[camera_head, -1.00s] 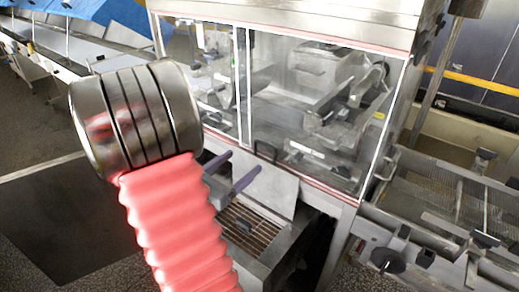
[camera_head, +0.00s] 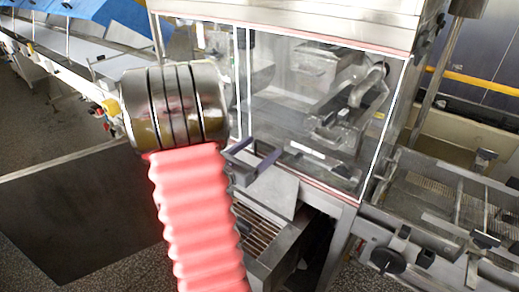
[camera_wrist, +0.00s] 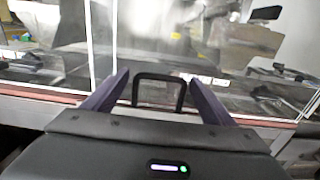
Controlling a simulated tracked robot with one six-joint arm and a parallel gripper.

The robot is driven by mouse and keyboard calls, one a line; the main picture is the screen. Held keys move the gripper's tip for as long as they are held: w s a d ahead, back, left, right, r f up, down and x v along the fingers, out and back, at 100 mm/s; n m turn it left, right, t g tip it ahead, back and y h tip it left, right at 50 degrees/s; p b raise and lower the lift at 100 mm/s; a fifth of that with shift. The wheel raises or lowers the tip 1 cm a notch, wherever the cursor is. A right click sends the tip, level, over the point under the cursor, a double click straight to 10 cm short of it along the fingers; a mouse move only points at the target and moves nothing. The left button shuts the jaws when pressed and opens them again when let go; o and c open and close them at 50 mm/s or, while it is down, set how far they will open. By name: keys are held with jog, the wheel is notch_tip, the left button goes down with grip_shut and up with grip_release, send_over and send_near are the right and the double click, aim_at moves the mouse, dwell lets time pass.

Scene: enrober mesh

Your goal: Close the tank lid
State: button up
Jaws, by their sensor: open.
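The tank lid (camera_head: 274,191) is a flat steel plate. It stands raised at the back of the open tank (camera_head: 262,262), leaning towards the machine's window. Brown slats show inside the tank. The lid's black loop handle (camera_wrist: 158,76) stands in the middle of the wrist view. My gripper (camera_head: 264,148) is open at the lid's upper edge. In the wrist view its two purple fingers (camera_wrist: 157,84) lie left and right of the handle, with a gap on each side. The lid plate is hidden behind the gripper body in the wrist view.
A steel machine with a clear window (camera_head: 315,115) rises right behind the lid. A mesh conveyor with knobs (camera_head: 440,205) is at the right. Steel troughs (camera_head: 90,50) stand at the back left.

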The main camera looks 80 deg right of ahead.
jog(key=shift+w, duration=0.1)
jog(key=c, duration=1.2)
